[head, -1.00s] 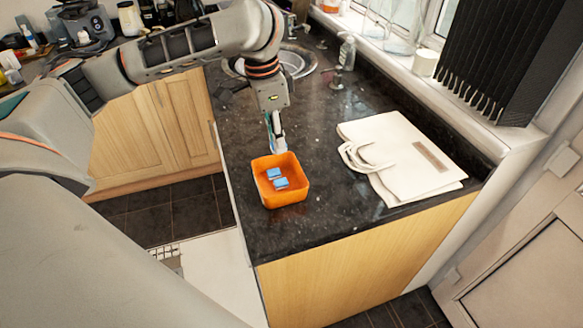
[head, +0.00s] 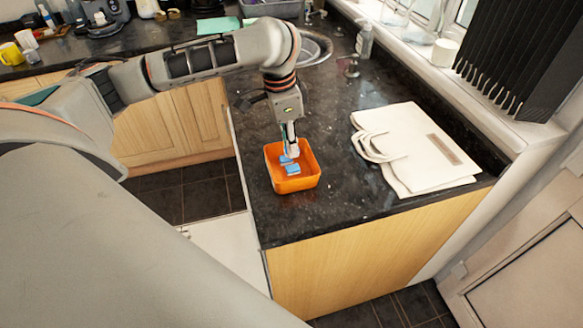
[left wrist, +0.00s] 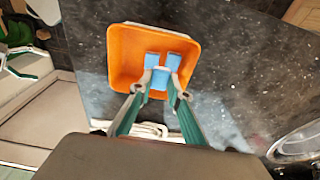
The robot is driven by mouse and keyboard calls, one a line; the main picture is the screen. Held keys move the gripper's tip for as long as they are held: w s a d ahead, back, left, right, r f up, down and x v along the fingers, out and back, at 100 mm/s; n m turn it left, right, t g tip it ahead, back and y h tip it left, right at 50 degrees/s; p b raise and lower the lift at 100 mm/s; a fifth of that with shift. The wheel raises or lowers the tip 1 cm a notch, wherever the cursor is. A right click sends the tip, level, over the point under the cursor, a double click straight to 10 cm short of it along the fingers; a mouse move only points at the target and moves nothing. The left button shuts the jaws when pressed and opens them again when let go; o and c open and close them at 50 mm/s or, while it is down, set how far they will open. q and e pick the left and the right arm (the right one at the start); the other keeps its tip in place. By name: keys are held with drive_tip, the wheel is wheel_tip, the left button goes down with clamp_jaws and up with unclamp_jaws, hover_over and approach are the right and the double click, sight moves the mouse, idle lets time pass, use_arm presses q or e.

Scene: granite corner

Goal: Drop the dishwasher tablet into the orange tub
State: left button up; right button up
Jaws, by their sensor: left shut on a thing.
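The orange tub (head: 305,181) stands on the dark counter, and it also shows in the left wrist view (left wrist: 122,62). Two blue tablets (head: 293,169) lie inside it. My left gripper (head: 291,150) points down over the back part of the tub. In the left wrist view its fingertips (left wrist: 160,83) are shut on a blue dishwasher tablet (left wrist: 158,82), with the tub's two tablets showing beyond it. In the head view I cannot clearly make out the held tablet at the fingers.
A white bag (head: 425,155) lies flat on the counter to the right of the tub. A sink (head: 312,50) and a soap bottle (head: 364,40) are farther back. The counter in front of the tub is clear.

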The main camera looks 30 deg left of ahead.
use_arm(q)
drive_tip(key=o, duration=0.9)
drive_tip(key=shift+r, duration=0.1)
drive_tip(key=r, duration=0.7)
drive_tip(key=s+a+r, duration=0.1)
drive_tip(key=r, duration=0.3)
drive_tip(key=shift+s+r, duration=0.1)
drive_tip(key=shift+r, duration=0.25)
